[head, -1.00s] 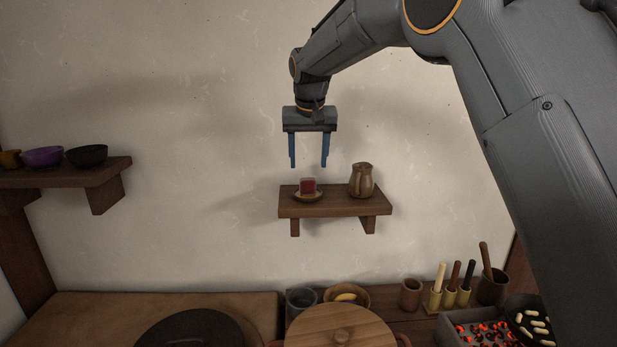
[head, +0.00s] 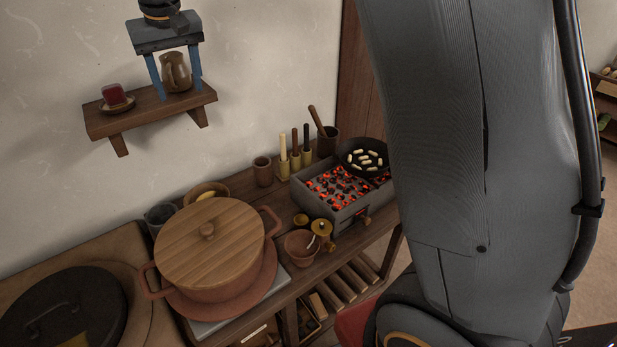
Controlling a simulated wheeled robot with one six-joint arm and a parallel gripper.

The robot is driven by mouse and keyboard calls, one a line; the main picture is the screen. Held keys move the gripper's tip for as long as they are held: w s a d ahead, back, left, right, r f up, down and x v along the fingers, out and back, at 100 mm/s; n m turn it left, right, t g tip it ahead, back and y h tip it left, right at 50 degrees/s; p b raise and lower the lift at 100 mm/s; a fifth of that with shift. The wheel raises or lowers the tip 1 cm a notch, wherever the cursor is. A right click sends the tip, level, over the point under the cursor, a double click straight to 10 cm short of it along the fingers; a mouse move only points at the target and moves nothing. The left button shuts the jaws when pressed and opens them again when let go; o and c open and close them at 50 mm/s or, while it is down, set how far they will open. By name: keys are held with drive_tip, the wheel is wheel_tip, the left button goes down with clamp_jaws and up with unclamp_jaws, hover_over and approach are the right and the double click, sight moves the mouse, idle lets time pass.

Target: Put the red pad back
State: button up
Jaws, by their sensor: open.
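A red block (head: 114,95), likely the red pad, sits on a small saucer (head: 118,106) at the left end of the wooden wall shelf (head: 150,114). My gripper (head: 181,95) is open, with its blue fingers pointing down. In the picture it is right of the red block, and its fingers overlap the brown jug (head: 176,72) on the same shelf. Nothing shows held between the fingers. I cannot tell how far the fingers are from the jug. Another red surface (head: 354,325) shows low down, partly hidden by my arm; I cannot tell what it is.
Below, the counter holds a lidded pot (head: 208,246), a cup (head: 262,172), upright tools (head: 295,158), a brazier of glowing coals (head: 340,196) with a pan (head: 362,158), and a small reddish bowl (head: 301,247). A dark round lid (head: 60,312) is at the lower left.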

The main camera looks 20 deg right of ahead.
drive_tip(key=s+d+f, duration=0.5)
drive_tip(key=s+d, duration=0.1)
drive_tip(key=s, duration=0.3)
drive_tip(key=s+d+f+m+g, duration=0.1)
drive_tip(key=s+d+f, duration=0.5)
drive_tip(key=s, duration=0.3)
drive_tip(key=s+d+f+m+g, duration=0.1)
drive_tip(key=s+d+f, duration=0.4)
drive_tip(key=s+d, duration=0.3)
drive_tip(key=shift+s+f, duration=0.25)
drive_tip(key=shift+s, duration=0.75)
